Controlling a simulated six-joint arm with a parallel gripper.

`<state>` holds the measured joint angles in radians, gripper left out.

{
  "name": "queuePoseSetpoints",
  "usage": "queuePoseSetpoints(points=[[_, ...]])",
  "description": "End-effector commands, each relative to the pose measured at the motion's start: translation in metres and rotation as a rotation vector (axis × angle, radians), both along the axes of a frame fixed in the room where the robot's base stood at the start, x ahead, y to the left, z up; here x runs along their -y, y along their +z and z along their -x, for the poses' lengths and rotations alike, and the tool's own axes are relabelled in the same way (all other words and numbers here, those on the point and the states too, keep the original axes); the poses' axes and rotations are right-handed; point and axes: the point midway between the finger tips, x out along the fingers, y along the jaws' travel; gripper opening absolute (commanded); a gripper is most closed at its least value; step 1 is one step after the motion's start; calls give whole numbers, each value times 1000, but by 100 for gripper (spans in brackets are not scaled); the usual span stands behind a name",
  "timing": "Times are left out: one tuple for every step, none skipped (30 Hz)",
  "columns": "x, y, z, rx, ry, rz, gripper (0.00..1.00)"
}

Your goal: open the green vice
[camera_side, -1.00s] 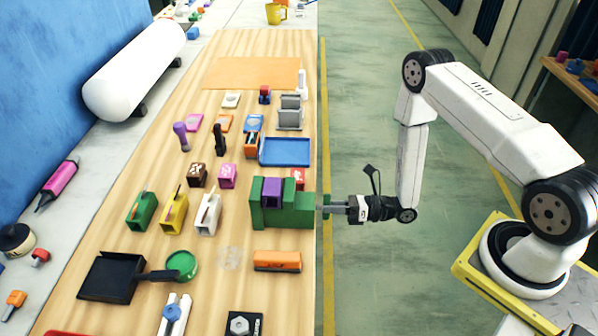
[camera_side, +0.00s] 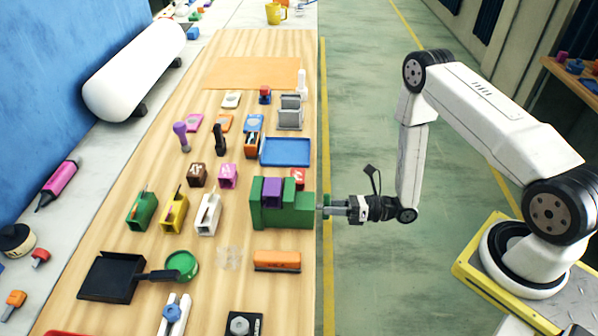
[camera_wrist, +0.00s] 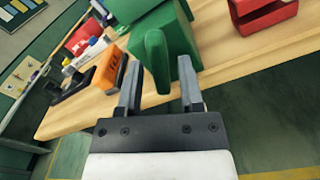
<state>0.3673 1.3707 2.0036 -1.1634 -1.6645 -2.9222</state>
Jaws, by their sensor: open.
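The green vice (camera_side: 296,212) stands at the right edge of the wooden table, with a purple block (camera_side: 271,191) between its jaws. In the wrist view the vice body (camera_wrist: 170,30) is at the top, and its green handle bar (camera_wrist: 157,62) points toward me. My gripper (camera_side: 328,208) is level with the vice's right end, just off the table edge. In the wrist view my gripper (camera_wrist: 159,70) is open, with the handle bar's near end between its two fingers. Gaps show at both sides of the bar, wider on the right. The vice's far jaw is hidden in the wrist view.
An orange block (camera_side: 277,261) lies in front of the vice, and a blue tray (camera_side: 286,151) is behind it. Several small coloured holders stand to the left, with a black dustpan (camera_side: 112,277) nearer.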

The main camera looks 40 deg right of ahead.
Motion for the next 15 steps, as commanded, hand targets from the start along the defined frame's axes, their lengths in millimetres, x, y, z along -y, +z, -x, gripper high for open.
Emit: queuePoseSetpoints(points=[[1,0,1,-1,-2,1,48],[2,0,2,-1,-2,1,48],[4,0,3,-1,-4,1,48],[6,0,4,-1,-4,1,48],[7,0,6,-1,-3,1,48],[9,0,8,-1,-4,1,48],[11,0,10,-2,-5,0,48],[13,0,12,-1,-4,0,48],[15,0,14,-2,-4,-1,48],[17,0,16,-2,-5,0,48],[19,0,18,-2,-5,0,48],[21,0,20,-2,-4,0,48],[23,0,22,-2,-5,0,48],[25,0,24,-1,-4,0,48],[27,0,26,-1,-3,0,48]])
